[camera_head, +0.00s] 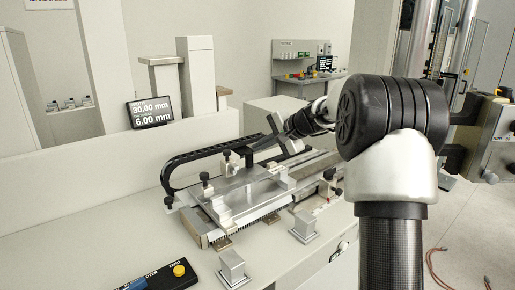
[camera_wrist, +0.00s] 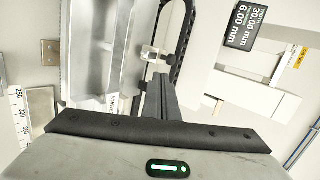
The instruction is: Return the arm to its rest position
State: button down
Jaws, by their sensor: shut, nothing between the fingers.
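My gripper (camera_wrist: 161,82) is shut and empty; its dark fingers meet in the middle of the wrist view. In the head view my gripper (camera_head: 264,143) is small and partly hidden by its own wrist. It hangs above the metal test fixture (camera_head: 235,200), near the black cable chain (camera_head: 190,155). My arm is bent, with the large black joint and white link at the right of the head view. The cable chain also shows in the wrist view (camera_wrist: 181,45), beyond the fingertips. I cannot tell the exact gap between the fingers and the fixture.
Metal blocks (camera_head: 232,267) and (camera_head: 303,226) stand on the bench in front of the fixture. A display (camera_head: 150,112) reading 30.00 mm and 6.00 mm stands behind. The bench left of the fixture is clear.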

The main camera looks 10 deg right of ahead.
jog(key=s+a+r+n+g+h+p, duration=0.1)
jog(key=s+a+r+n, duration=0.15)
jog(key=s, duration=0.45)
jog(key=s+a+r+n+g+h, duration=0.1)
jog(key=s+a+r+n, duration=0.15)
jog(key=s, duration=0.55)
jog(key=s+a+r+n+g+p, duration=0.1)
jog(key=s+a+r, duration=0.15)
jog(key=s, duration=0.45)
jog(key=s+d+f+n+h, duration=0.1)
jog(key=s+f+n+h, duration=0.1)
jog(key=s, duration=0.9)
jog(key=s+d+f+n+h+p, duration=0.1)
jog(key=s+f+n+h, duration=0.1)
jog(key=s, duration=0.9)
jog(key=shift+s+d+f+n+g, duration=0.25)
jog(key=shift+s+f+n+g, duration=0.05)
jog(key=shift+f+n, duration=0.35)
